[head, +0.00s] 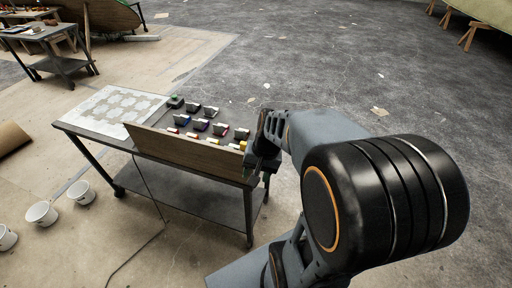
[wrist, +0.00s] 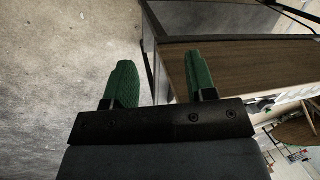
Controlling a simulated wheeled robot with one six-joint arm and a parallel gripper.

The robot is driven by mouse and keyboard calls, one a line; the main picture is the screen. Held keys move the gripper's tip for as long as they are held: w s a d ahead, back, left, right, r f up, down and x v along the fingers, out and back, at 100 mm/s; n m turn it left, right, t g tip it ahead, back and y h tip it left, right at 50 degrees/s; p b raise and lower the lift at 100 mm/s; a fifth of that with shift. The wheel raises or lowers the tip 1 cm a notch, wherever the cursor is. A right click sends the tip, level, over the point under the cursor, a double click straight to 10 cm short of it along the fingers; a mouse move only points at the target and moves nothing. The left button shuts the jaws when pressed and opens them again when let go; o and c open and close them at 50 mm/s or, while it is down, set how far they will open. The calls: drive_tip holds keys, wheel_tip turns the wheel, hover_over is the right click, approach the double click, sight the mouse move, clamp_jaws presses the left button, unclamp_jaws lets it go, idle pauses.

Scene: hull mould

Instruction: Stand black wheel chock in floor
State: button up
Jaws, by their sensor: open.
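I cannot make out a black wheel chock in either view. The grey concrete floor (head: 300,60) fills much of the head view, and it also shows at the left of the wrist view (wrist: 60,75). My gripper (wrist: 161,75) is open, with two green fingers apart and nothing seen between them. In the head view my gripper (head: 262,165) is at the right end of the work table (head: 190,172), beside the end of a wooden board; its fingertips are hard to tell there.
The wooden board (head: 185,154) stands along the table's front edge, with several small coloured-and-grey items (head: 200,125) behind it. A white patterned sheet (head: 118,104) lies at the table's left. White buckets (head: 82,192) stand on the floor at left. Open floor lies behind the table.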

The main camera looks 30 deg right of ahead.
drive_tip(key=w+d+f+m+t+y+p, duration=0.1)
drive_tip(key=w+d+f+m+t+y, duration=0.2)
drive_tip(key=d+m, duration=0.5)
drive_tip(key=w+d+f+m+t+y+p, duration=0.1)
drive_tip(key=w+d+f+m+t+y, duration=0.15)
drive_tip(key=w+d+m+t, duration=0.6)
drive_tip(key=shift+w+a+f+m+g+y+p, duration=0.2)
drive_tip(key=shift+w+a+f+m+g, duration=0.35)
drive_tip(key=shift+w+a, duration=1)
drive_tip(key=shift+w+a+f+m+g+y+p, duration=0.1)
drive_tip(key=shift+w+a+f+m+g+p, duration=0.3)
drive_tip(key=shift+w+a+m, duration=1.1)
drive_tip(key=shift+w+a+f+g+y, duration=0.25)
drive_tip(key=shift+w+a+f, duration=0.6)
drive_tip(key=shift+a, duration=1.35)
drive_tip(key=shift+w+r, duration=0.15)
drive_tip(key=shift+r, duration=0.05)
drive_tip(key=shift+c, duration=0.4)
clamp_jaws()
